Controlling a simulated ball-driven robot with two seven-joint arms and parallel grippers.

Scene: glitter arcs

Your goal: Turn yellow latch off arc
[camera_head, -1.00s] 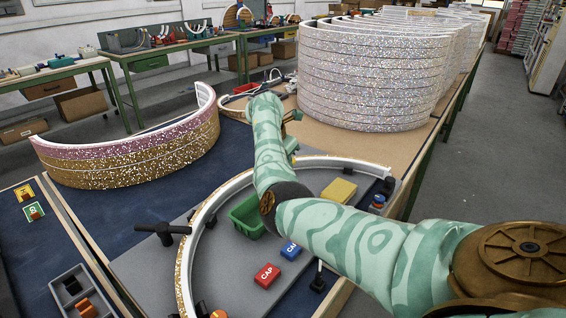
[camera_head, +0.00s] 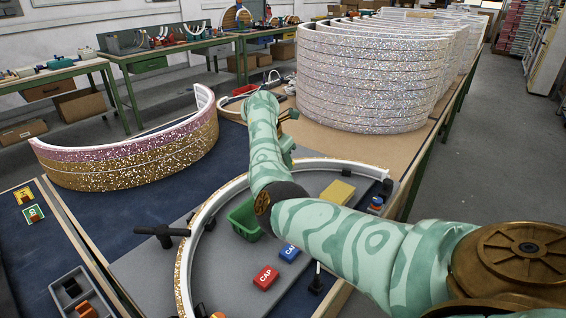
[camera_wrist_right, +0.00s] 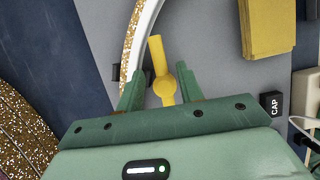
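The yellow latch (camera_wrist_right: 161,72) shows in the right wrist view, its handle pointing up the picture beside the white edge of the glitter arc (camera_wrist_right: 134,42). My right gripper (camera_wrist_right: 160,88) is open, with one finger on each side of the latch's round hub and a gap visible on both sides. In the head view, the curved arc (camera_head: 183,275) lies on the grey board, and my right arm reaches over it. The right gripper's fingertips and the latch are hidden behind the arm there. My left gripper is not in view.
A black T-handle (camera_head: 163,233) stands at left. Stacked glitter arcs (camera_head: 370,75) stand behind; a pink-and-gold arc (camera_head: 130,160) lies at left.

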